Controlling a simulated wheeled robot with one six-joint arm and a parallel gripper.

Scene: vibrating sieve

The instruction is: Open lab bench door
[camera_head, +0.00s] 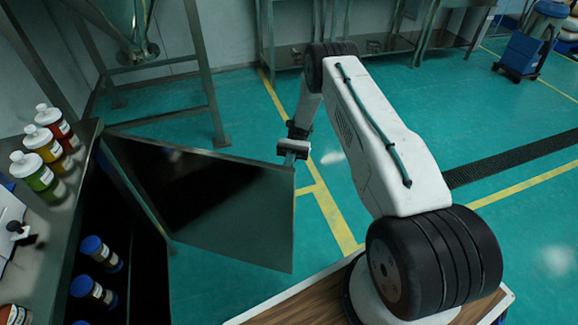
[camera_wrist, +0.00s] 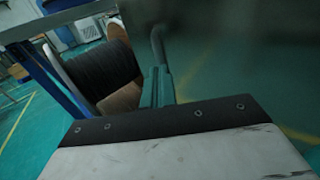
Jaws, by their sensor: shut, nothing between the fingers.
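The lab bench door (camera_head: 215,205) stands swung open in the head view, a dark reflective metal panel angled out from the bench (camera_head: 45,235) into the room. My gripper (camera_head: 289,158) is at the door's upper outer corner; whether it touches the door I cannot tell. In the wrist view my gripper (camera_wrist: 157,85) looks shut and empty, its narrow fingers together. The door's grey surface (camera_wrist: 240,65) fills the right of that view, and a curved bar handle (camera_wrist: 158,42) shows just beyond the fingertips.
Inside the open bench are blue-capped bottles (camera_head: 95,290). Several white-capped bottles (camera_head: 42,145) stand on the bench top. A metal frame (camera_head: 210,85) stands behind the door. Green floor is clear beyond the arm, with a dark grating (camera_head: 510,157) at right.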

